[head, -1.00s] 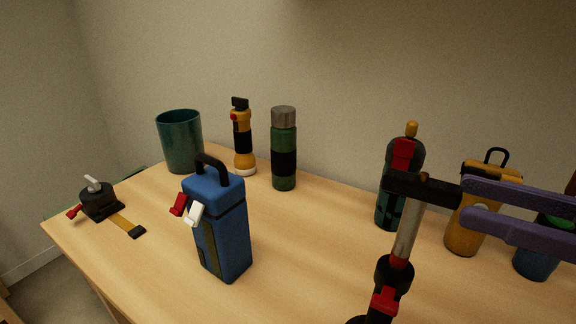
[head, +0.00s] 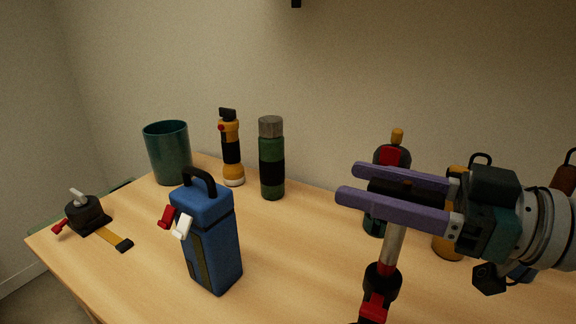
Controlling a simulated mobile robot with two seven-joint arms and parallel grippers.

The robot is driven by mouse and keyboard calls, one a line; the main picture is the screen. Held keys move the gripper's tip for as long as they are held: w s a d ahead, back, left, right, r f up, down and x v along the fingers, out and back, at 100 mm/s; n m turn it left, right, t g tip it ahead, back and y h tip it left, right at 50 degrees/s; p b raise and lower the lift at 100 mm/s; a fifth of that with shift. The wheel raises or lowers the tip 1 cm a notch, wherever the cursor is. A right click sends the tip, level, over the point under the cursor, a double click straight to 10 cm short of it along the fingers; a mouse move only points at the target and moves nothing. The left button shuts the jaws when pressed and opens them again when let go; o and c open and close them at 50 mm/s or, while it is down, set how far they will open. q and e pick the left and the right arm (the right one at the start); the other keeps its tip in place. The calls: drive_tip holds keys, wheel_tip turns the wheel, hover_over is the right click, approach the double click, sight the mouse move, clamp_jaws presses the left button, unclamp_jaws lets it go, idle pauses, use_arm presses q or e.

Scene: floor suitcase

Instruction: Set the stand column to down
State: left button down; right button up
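The stand has a silver column (head: 392,248) rising from a black collar with a red clamp lever (head: 374,308). A black crossbar (head: 405,192) tops the column, and the base is cut off by the bottom edge. My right gripper (head: 352,182) comes in from the right, with its two purple fingers on either side of the crossbar. The fingers look open around the bar; contact with it is not clear. My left gripper is not in view.
On the wooden table (head: 130,270) stand a blue box with handle (head: 215,250), a teal cup (head: 168,155), a yellow flashlight (head: 231,155), a green flask (head: 271,165) and a black clamp (head: 85,215). A dark bottle (head: 375,222) and a yellow container (head: 449,247) stand behind the stand and gripper.

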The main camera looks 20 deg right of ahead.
clamp_jaws()
idle(1.2)
